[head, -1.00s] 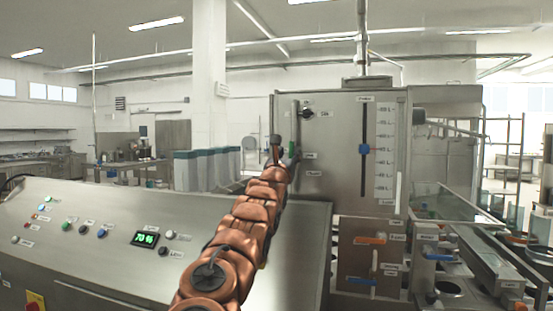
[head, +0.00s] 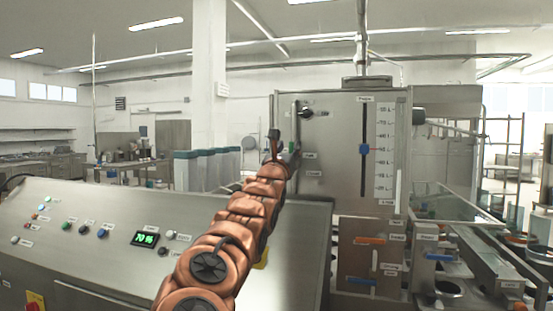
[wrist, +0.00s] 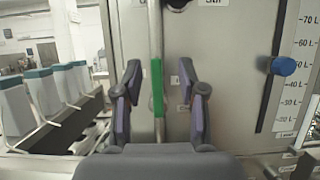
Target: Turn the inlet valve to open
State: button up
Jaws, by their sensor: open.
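A green handle (wrist: 157,88) stands upright along a vertical metal pipe (wrist: 155,30) on the front of the steel tank (head: 335,130). Its label is partly hidden behind my right finger, so I cannot read it. My gripper (wrist: 159,70) is open, with one finger to each side of the green handle. There is a gap on both sides and no clear contact. In the head view, my gripper (head: 274,142) is at the tank's left edge, beside the green handle (head: 292,147).
A black knob (head: 306,113) sits above the handle. A blue slider (head: 364,150) is on the level scale to the right. Orange (head: 370,241) and blue (head: 362,281) handles are lower down. The control panel (head: 100,230) fills the lower left.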

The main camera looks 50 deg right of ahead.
jog(key=shift+w+f, duration=0.2)
jog(key=shift+f, duration=0.35)
jog(key=shift+w+f, duration=0.2)
jog(key=shift+f, duration=0.3)
jog(key=s+a, duration=0.4)
jog(key=a, duration=0.4)
jog(key=shift+s+a+r, duration=0.2)
jog(key=shift+a, duration=0.15)
